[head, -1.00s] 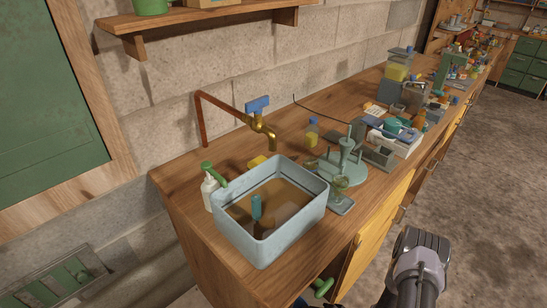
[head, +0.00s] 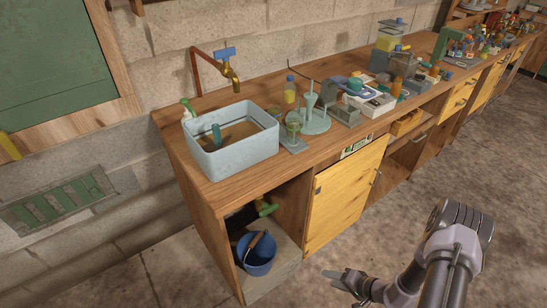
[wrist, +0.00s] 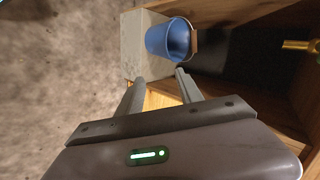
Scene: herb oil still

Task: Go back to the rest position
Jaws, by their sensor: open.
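My gripper (head: 345,277) is low over the floor, in front of the bench's yellow door, at the bottom of the head view. In the wrist view my gripper (wrist: 160,80) has its two fingers apart with nothing between them. Beyond the fingertips a blue bucket (wrist: 163,40) stands on a pale slab; it shows in the head view (head: 257,258) too, inside the open bay under the bench. The gripper is apart from the bucket.
The wooden bench (head: 240,184) runs along the wall. A grey-blue basin (head: 235,158) of brownish water sits under a brass tap (head: 230,76). A yellow door (head: 345,195) is closed beside the bay. Concrete floor (head: 390,225) around my arm is clear.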

